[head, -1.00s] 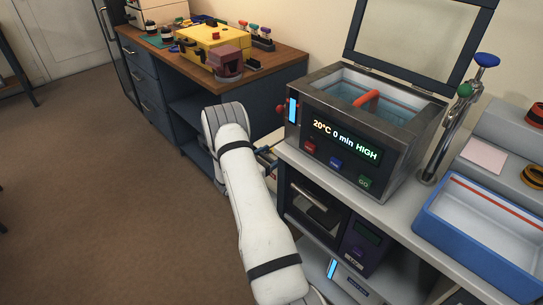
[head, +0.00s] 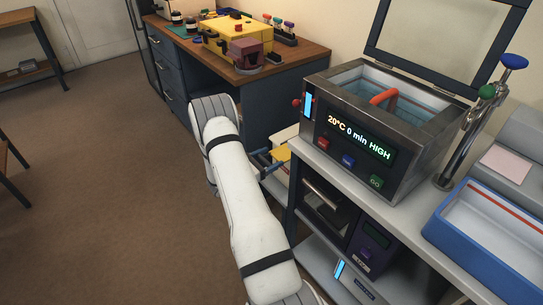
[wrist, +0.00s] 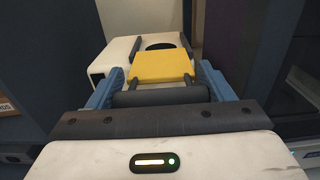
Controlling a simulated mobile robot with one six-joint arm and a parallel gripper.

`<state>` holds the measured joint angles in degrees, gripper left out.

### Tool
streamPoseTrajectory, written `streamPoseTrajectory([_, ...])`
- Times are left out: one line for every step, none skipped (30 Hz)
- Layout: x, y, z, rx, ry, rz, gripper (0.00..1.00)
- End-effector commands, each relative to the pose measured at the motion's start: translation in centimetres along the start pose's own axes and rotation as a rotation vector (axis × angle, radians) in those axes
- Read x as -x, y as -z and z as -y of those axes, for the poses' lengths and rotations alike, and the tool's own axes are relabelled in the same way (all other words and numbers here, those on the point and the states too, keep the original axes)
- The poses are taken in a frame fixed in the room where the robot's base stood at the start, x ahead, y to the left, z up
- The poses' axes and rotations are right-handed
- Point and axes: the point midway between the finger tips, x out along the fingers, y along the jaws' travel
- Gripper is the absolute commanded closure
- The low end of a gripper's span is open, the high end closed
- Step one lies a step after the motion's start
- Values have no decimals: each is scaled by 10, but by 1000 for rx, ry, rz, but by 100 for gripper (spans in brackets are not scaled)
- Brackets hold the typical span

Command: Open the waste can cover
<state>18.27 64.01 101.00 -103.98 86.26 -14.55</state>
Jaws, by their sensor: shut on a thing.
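The waste can (wrist: 108,58) is a white box in the wrist view, with a dark round opening (wrist: 160,44) in its top. Its yellow cover (wrist: 160,66) lies in front of that opening and leaves part of it showing. Two dark arms join the cover to a black handle bar (wrist: 160,97). My gripper (wrist: 160,93) has its blue fingers on both sides of the bar and is shut on it. In the head view, my gripper (head: 270,160) is beside the yellow cover (head: 281,153), between the bench and the desk. My arm hides part of the can there.
A steel bath (head: 370,130) with its lid raised stands on the right bench, close to my gripper. A blue tray (head: 490,240) is farther right. A dark desk (head: 180,80) with a yellow case (head: 235,38) stands behind. Open floor (head: 100,180) lies left.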

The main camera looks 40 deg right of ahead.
Motion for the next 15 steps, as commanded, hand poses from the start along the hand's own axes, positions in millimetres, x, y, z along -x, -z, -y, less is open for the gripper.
streamPoseTrajectory([0, 0, 0, 0, -2, 1, 66])
streamPoseTrajectory([-1, 0, 0, 0, -2, 1, 67])
streamPoseTrajectory([-1, 0, 0, 0, -1, 1, 67])
streamPoseTrajectory([-2, 0, 0, 0, 0, 1, 67])
streamPoseTrajectory([-2, 0, 0, 0, 0, 1, 67])
streamPoseTrajectory([-3, -1, 1, 0, 1, 1, 67])
streamPoseTrajectory([-3, -1, 1, 0, 2, 1, 25])
streamPoseTrajectory([-4, -1, 1, 0, 2, 1, 22])
streamPoseTrajectory([-4, -1, 2, 0, 3, 1, 19])
streamPoseTrajectory([-5, -1, 2, 0, 4, 1, 17])
streamPoseTrajectory([-5, -1, 2, 0, 5, 1, 14])
streamPoseTrajectory([-5, 0, 2, 0, 6, 1, 11])
streamPoseTrajectory([-6, 0, 3, 0, 7, 1, 9])
streamPoseTrajectory([-6, 0, 3, 0, 7, 1, 6])
streamPoseTrajectory([-6, 0, 3, 0, 8, 1, 5])
